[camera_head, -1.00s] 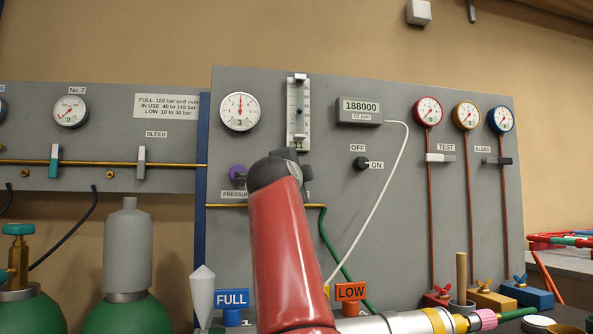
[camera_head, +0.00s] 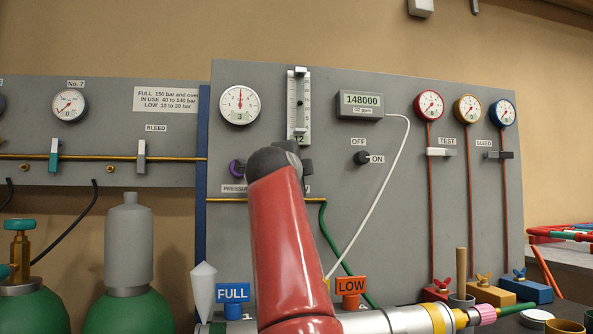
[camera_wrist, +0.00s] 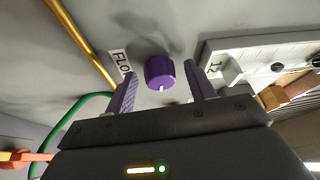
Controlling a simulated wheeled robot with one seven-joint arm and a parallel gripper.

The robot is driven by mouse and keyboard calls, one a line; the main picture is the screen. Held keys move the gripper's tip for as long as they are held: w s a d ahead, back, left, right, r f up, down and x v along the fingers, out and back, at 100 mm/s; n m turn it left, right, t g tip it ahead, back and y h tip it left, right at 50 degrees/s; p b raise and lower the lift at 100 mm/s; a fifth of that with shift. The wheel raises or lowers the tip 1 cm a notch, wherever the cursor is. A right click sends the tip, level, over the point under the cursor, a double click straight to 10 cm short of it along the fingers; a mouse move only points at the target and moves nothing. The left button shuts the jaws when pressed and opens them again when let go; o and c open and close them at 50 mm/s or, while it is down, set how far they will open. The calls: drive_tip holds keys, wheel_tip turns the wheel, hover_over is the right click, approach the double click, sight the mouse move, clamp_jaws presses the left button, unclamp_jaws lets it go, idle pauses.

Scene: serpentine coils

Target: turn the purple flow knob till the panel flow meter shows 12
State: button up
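In the wrist view the purple flow knob (camera_wrist: 160,72) sits on the grey panel beside a partly covered "FLO" label. My gripper (camera_wrist: 159,70) is open, with one purple finger on each side of the knob and a visible gap to each. In the head view my red arm hides the flow knob and my gripper. The flow meter (camera_head: 299,107) is an upright scaled tube on the panel. A small readout (camera_head: 299,139) at its foot looks like 12. It is partly cut off in the wrist view (camera_wrist: 215,70).
A second purple knob (camera_head: 237,168) by the "PRESSURE" label is left of my arm. An ON/OFF switch (camera_head: 362,158) is to the right. A brass pipe (camera_wrist: 82,45) and green hose (camera_wrist: 70,118) run close to my gripper.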

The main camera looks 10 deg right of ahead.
drive_tip(key=b+v, duration=0.4)
drive_tip(key=v, duration=0.3)
drive_tip(key=shift+s+a+b, duration=0.2)
drive_tip(key=shift+s+b, duration=0.15)
idle(0.4)
